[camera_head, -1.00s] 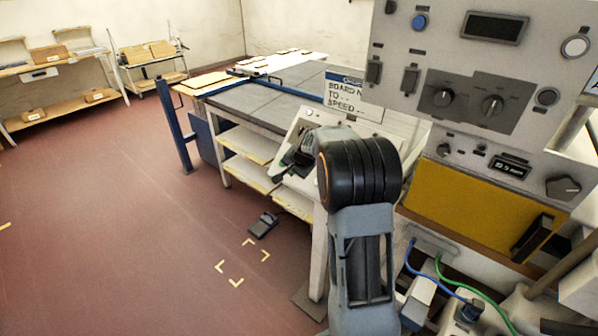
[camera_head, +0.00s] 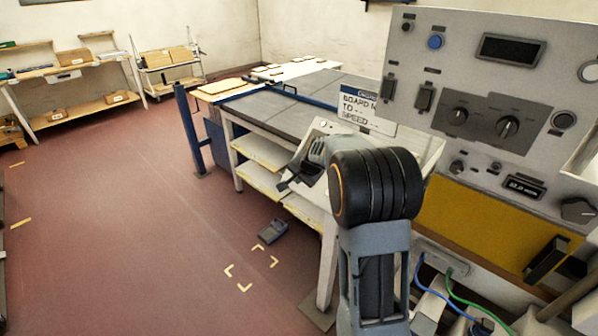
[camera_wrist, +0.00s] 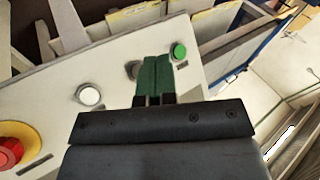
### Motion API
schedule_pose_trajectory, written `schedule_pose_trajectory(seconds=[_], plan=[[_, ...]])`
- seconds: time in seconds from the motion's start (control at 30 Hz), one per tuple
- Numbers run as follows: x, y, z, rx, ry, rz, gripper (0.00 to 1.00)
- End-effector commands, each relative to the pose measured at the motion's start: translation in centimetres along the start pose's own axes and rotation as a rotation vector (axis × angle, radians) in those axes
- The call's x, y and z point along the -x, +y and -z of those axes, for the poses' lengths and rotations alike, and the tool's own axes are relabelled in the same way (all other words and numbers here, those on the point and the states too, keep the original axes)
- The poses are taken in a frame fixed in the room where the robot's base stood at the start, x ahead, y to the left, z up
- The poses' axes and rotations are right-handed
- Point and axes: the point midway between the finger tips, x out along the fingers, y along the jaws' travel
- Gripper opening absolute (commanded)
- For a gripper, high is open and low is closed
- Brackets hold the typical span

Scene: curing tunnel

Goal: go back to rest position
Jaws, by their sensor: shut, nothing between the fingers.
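My gripper (camera_wrist: 154,82) shows in the wrist view with its two green fingers pressed together and nothing between them. It is over or in front of a pale control box that carries a green button (camera_wrist: 179,51), a white button (camera_wrist: 89,95) and a red button on a yellow base (camera_wrist: 10,152). I cannot tell whether the fingertips touch the box. In the head view my arm stands in front of the control panel (camera_head: 455,60), and my gripper (camera_head: 285,186) is partly hidden behind the arm.
A long worktable (camera_head: 290,105) with a blue post (camera_head: 190,130) stands beyond the arm. A foot pedal (camera_head: 273,231) lies on the floor near yellow corner marks. Blue and green cables run at lower right. The red floor at left is clear.

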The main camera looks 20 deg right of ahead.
Motion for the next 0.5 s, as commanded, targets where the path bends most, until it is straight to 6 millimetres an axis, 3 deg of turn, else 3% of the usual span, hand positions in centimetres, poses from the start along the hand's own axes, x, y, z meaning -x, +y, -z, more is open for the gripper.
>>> schedule_pose_trajectory(seconds=[0.27, 0.37, 0.5], plan=[[-0.2, 0.8, -0.9, 0.067, -0.041, -0.03, 0.0], [-0.5, 2.9, -2.9, 0.134, -0.105, -0.087, 0.0], [2.8, 5.4, -7.3, 0.32, -0.205, -0.166, 0.0]])
